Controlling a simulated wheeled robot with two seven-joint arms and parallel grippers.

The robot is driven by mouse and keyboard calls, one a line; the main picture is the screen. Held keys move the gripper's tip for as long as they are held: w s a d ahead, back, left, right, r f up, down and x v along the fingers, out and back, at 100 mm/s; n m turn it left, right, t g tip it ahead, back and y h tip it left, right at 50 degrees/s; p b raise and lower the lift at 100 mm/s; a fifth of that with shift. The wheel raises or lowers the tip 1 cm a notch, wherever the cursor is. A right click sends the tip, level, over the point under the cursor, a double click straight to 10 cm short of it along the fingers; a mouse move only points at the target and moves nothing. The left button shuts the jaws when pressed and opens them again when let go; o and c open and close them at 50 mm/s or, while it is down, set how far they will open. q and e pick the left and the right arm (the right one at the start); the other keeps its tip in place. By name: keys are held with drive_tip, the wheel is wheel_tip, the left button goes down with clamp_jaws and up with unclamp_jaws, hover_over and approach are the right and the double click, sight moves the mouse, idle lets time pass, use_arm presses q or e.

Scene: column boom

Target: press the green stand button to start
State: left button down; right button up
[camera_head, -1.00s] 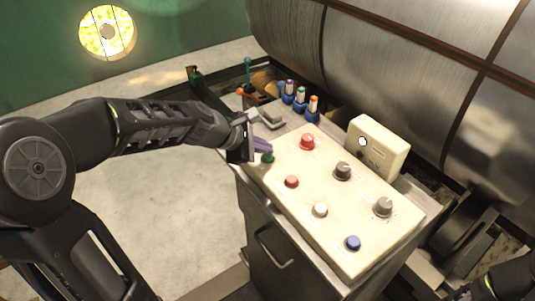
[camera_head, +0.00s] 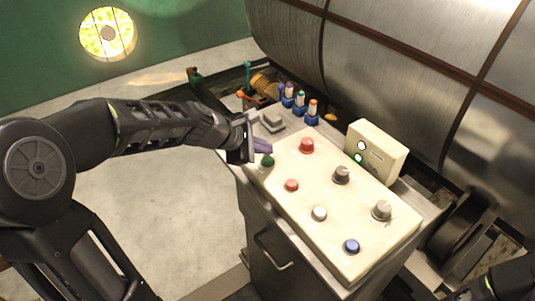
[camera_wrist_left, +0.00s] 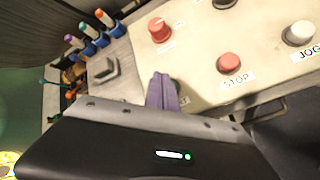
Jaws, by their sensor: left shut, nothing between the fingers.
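The green button (camera_head: 267,161) is at the far left corner of the cream control panel (camera_head: 325,231). In the left wrist view the green button (camera_wrist_left: 177,87) is mostly hidden behind my fingers. My left gripper (camera_head: 263,147) has purple fingers, shut and empty, with the tips just above and behind the green button in the head view. I cannot tell whether they touch it. The fingers also show in the left wrist view (camera_wrist_left: 162,92). A small box (camera_head: 377,150) on the panel's far side has a white lamp and a lit green lamp (camera_head: 359,157). My right gripper is not visible.
The panel also carries a large red knob (camera_head: 307,145), a small red STOP button (camera_head: 291,185), a white button (camera_head: 319,213), a blue button (camera_head: 351,246) and grey dials (camera_head: 381,210). Blue-based bottles (camera_head: 312,112) stand behind it. A large metal drum (camera_head: 400,70) bounds the back.

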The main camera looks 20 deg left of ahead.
sight(264, 159)
use_arm(q)
drive_tip(key=shift+r, duration=0.15)
wheel_tip(264, 159, up, 5)
drive_tip(key=p, duration=0.5)
idle(1.0)
